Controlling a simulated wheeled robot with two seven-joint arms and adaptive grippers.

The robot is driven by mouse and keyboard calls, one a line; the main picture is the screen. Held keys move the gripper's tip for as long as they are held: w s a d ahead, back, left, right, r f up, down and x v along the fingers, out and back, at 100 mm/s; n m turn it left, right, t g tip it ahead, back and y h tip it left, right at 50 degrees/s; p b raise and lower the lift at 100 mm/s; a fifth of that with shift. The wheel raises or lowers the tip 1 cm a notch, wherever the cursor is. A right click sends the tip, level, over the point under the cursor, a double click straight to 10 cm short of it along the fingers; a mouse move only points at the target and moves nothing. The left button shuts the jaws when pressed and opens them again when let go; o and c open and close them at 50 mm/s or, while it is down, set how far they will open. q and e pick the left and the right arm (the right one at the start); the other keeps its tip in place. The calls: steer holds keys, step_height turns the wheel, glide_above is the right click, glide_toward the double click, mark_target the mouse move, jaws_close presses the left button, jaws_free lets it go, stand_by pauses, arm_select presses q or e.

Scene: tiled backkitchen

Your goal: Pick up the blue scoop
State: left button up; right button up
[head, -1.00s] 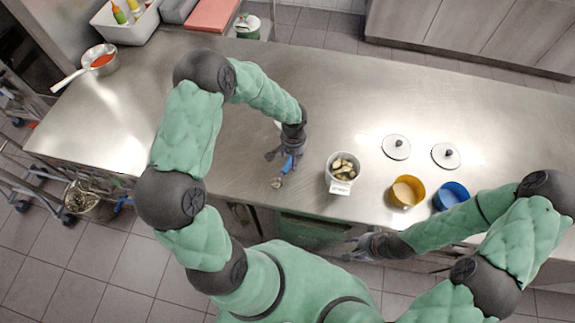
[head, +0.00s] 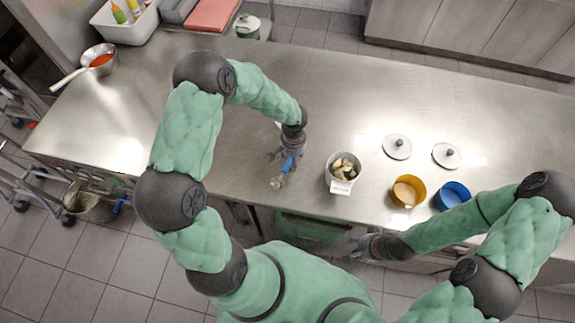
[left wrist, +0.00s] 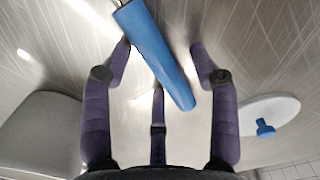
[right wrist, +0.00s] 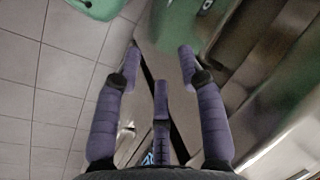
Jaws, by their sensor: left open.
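The blue scoop lies on the steel counter, near its front edge. Its blue handle (head: 289,164) shows in the head view, with a metal scoop end (head: 278,181) toward the front edge. In the left wrist view the blue handle (left wrist: 158,55) runs slantwise between the spread fingers. My left gripper (head: 283,153) is open, right over the handle; I cannot tell whether any finger touches it. My right gripper (head: 362,247) is open and empty, low in front of the counter; its fingers stand apart in the right wrist view (right wrist: 159,64).
Right of the scoop stand a labelled bin with pale pieces (head: 339,186), a yellow container (head: 419,188) and a blue container (head: 455,190). Two round lids (head: 397,153) (head: 460,163) lie behind them. The counter's middle back is clear.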

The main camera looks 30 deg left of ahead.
arm_select(q)
jaws_close()
steer(key=shift+s, duration=0.1)
